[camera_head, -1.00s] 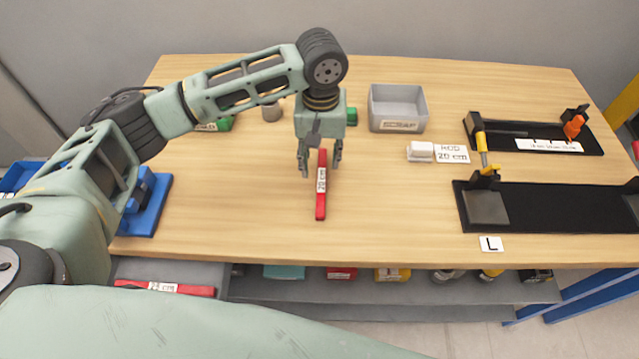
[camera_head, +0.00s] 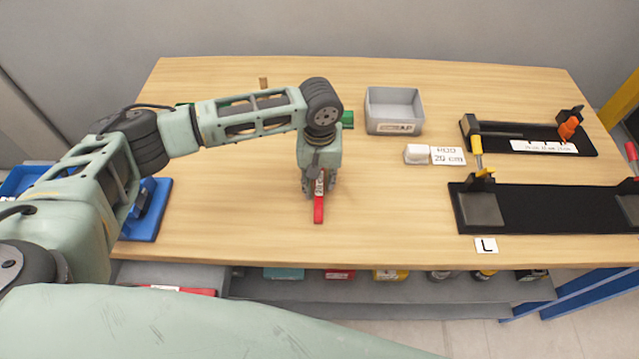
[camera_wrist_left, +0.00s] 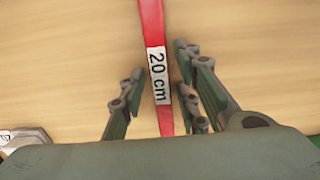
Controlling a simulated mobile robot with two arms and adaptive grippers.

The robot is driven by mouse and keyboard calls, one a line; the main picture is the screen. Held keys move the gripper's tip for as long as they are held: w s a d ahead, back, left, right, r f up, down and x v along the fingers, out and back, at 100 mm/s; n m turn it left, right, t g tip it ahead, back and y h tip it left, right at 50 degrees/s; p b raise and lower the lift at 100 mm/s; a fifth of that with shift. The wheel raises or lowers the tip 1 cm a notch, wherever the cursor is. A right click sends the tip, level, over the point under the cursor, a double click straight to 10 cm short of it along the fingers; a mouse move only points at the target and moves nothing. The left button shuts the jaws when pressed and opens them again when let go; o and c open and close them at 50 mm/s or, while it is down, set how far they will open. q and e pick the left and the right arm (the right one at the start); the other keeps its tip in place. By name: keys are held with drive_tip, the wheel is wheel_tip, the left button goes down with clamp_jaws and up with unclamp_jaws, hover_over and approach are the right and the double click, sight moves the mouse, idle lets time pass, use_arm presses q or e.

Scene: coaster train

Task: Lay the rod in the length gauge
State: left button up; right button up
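The rod (camera_head: 319,208) is red with a white "20 cm" label and lies flat on the table, its near end pointing toward me. My left gripper (camera_head: 319,190) is lowered over the rod's labelled part, pointing down. In the left wrist view the rod (camera_wrist_left: 155,62) runs between the two fingers of the left gripper (camera_wrist_left: 158,60), with a gap on each side, so the gripper is open. The length gauge appears to be the black board with a white marked strip (camera_head: 544,147) and an orange clamp, at the back right. My right gripper is not in view.
A black fixture (camera_head: 560,208) with grey end pads lies at the front right, by an "L" card (camera_head: 485,245). A grey scrap bin (camera_head: 394,110) stands behind. A "ROD 20 cm" card (camera_head: 448,156) lies beside a white block (camera_head: 417,154).

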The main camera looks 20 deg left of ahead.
sight(321, 184)
use_arm(q)
drive_tip(key=shift+s+r, duration=0.1)
drive_tip(key=c, duration=0.6)
clamp_jaws()
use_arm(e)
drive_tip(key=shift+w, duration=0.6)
use_arm(q)
drive_tip(key=shift+r, duration=0.25)
drive_tip(key=r, duration=0.1)
drive_tip(key=r+b, duration=0.1)
drive_tip(key=r, duration=0.1)
drive_tip(key=shift+d+r+b, duration=0.25)
drive_tip(key=shift+r+b, duration=0.05)
drive_tip(key=s+d+r+b, duration=0.2)
drive_tip(key=d+r, duration=0.5)
drive_tip(key=d, duration=0.3)
drive_tip(key=shift+s+d, duration=0.3)
drive_tip(key=shift+s, duration=0.1)
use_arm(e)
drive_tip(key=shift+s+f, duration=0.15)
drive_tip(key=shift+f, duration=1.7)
